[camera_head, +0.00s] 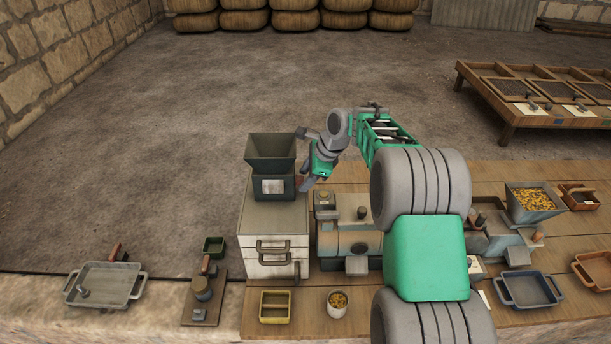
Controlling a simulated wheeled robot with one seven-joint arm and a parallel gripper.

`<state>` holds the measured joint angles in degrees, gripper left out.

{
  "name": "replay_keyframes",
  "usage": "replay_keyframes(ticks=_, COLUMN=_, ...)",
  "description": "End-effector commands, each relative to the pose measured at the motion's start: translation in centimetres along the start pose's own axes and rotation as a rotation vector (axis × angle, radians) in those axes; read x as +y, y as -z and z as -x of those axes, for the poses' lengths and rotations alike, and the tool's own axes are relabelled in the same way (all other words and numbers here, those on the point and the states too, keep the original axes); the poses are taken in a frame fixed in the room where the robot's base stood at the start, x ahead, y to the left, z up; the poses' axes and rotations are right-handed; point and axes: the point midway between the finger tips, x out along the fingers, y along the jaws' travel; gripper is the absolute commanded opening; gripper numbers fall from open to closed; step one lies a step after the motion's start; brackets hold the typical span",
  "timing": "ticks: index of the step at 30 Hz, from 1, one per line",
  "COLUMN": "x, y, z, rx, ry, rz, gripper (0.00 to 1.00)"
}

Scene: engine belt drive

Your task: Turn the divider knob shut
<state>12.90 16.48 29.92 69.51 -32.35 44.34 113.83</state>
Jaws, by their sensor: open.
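My gripper (308,178) is open and empty. It hangs beside the right side of a dark grey hopper (270,147) on a white drawer cabinet (262,243), and its fingers look small and partly merged with that side. To its right and below is a blue-grey and tan machine (345,243) with a small dark knob (362,213) on top and a round cap (324,197) at its left end. I cannot tell which part is the divider knob, or how far it is turned. My arm hides the machine's middle.
A hopper of yellow grains (533,199) stands at right, with a blue tray (528,290) in front. A yellow box (275,306) and a white cup (337,303) stand at the front. A metal tray (104,284) and a hand tool on a board (204,291) lie left.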

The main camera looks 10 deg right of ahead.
Motion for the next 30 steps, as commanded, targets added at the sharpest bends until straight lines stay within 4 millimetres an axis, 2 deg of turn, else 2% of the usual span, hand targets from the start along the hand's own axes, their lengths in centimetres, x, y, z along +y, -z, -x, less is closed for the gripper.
replay_keyframes(ticks=2, x=0.0, y=0.01, z=0.02, rx=0.0, ry=0.0, rz=0.0, gripper=0.46)
replay_keyframes(ticks=19, x=-0.02, y=0.02, z=0.08, rx=0.0, ry=0.001, rz=0.0, gripper=0.0)
replay_keyframes(ticks=30, x=0.03, y=0.07, z=-0.01, rx=0.0, ry=0.009, rz=0.003, gripper=0.0)
